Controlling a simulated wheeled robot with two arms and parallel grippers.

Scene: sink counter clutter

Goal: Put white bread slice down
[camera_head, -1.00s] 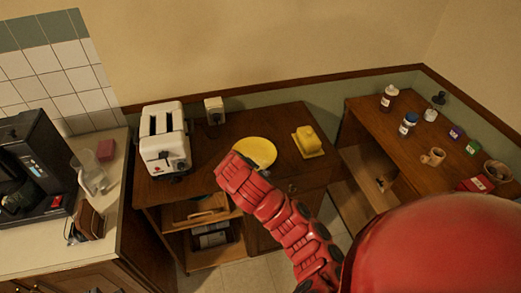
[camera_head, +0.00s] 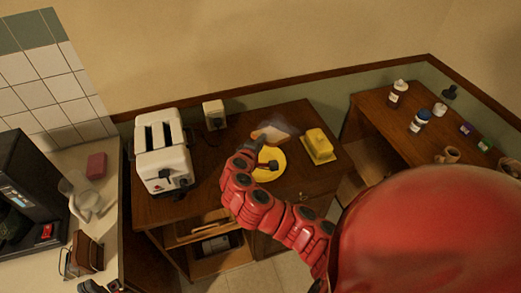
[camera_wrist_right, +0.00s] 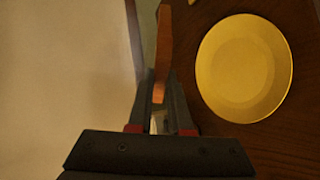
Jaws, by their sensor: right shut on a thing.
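The white bread slice (camera_head: 270,133) is held up beyond the yellow plate in the head view. In the right wrist view the slice (camera_wrist_right: 164,45) is seen edge-on, upright between the fingers. My right gripper (camera_wrist_right: 160,90) is shut on it. The round yellow plate (camera_head: 262,176) lies on the brown cabinet, partly hidden by my red right arm. In the right wrist view the plate (camera_wrist_right: 243,68) is empty, to the right of the slice and apart from it. A dark tip of my left gripper (camera_head: 92,287) shows at the bottom left edge; its jaws cannot be made out.
A white toaster (camera_head: 163,155) stands left of the plate, and a yellow butter dish (camera_head: 318,146) stands right. A small white box (camera_head: 214,115) is by the wall. Bottles stand on the right-hand table (camera_head: 375,112). Brown cabinet top is bare between toaster and plate.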

